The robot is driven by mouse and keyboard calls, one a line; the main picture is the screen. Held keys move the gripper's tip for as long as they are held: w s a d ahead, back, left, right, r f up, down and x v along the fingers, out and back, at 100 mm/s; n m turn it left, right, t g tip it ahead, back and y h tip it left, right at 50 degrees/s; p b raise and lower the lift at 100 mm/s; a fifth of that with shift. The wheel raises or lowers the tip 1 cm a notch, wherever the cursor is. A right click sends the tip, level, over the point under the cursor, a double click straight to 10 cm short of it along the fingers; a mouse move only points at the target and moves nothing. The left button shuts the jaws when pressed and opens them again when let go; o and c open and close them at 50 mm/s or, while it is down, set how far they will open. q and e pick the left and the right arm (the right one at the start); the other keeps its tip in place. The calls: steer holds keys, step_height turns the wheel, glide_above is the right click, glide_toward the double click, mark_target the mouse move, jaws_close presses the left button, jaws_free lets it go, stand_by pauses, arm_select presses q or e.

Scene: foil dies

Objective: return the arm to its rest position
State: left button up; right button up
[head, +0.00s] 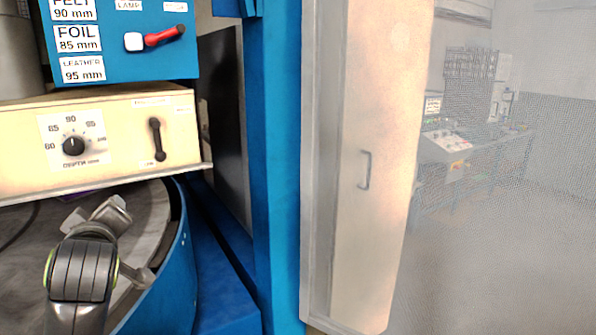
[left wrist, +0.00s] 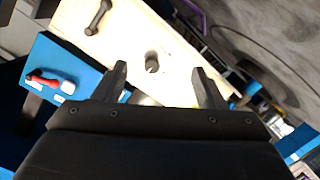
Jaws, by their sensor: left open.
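My left arm (head: 82,270) comes in at the bottom left of the head view, in front of the round grey drum. In the left wrist view my left gripper (left wrist: 160,85) is open, its two dark fingers apart with nothing held between them. Beyond the fingers is the cream panel (head: 100,105) with a black depth dial (head: 74,146) and a black lever (head: 157,138). The dial (left wrist: 152,62) shows between the fingers in the left wrist view; I cannot judge the gap to it. My right gripper is in neither view.
Above the cream panel is a blue panel (head: 120,65) with a red-handled lever (head: 165,36) and FELT, FOIL and LEATHER labels. A blue post (head: 277,160) stands right of the drum (head: 30,225). A cream door (head: 380,110) and mesh screen (head: 500,200) lie further right.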

arm_select(q)
steer(key=s+d+f+m+g+h, duration=0.15)
steer(key=s+f+m, duration=0.3)
steer(key=f, duration=0.75)
steer(key=s+f+m+g+h, duration=0.25)
steer(key=s+f, duration=0.25)
steer(key=f, duration=0.7)
steer(key=s+d+f+m+g+h, duration=0.1)
steer(key=s+f+m+g, duration=0.2)
steer(key=s+f, duration=0.65)
steer(key=s+d+f+m+g+h, duration=0.1)
steer(key=s+d+f+m+g, duration=0.15)
steer(key=s+f, duration=0.7)
steer(key=s+a+f+g, duration=0.1)
steer(key=s+f, duration=0.1)
steer(key=f, duration=0.9)
steer(key=s+a+f+g, duration=0.1)
steer(key=s+f, duration=0.2)
steer(key=f, duration=0.9)
steer(key=s+d+f+g+h, duration=0.1)
steer(key=s+f, duration=1.3)
steer(key=shift+s+f, duration=0.25)
steer(key=shift+f, duration=0.05)
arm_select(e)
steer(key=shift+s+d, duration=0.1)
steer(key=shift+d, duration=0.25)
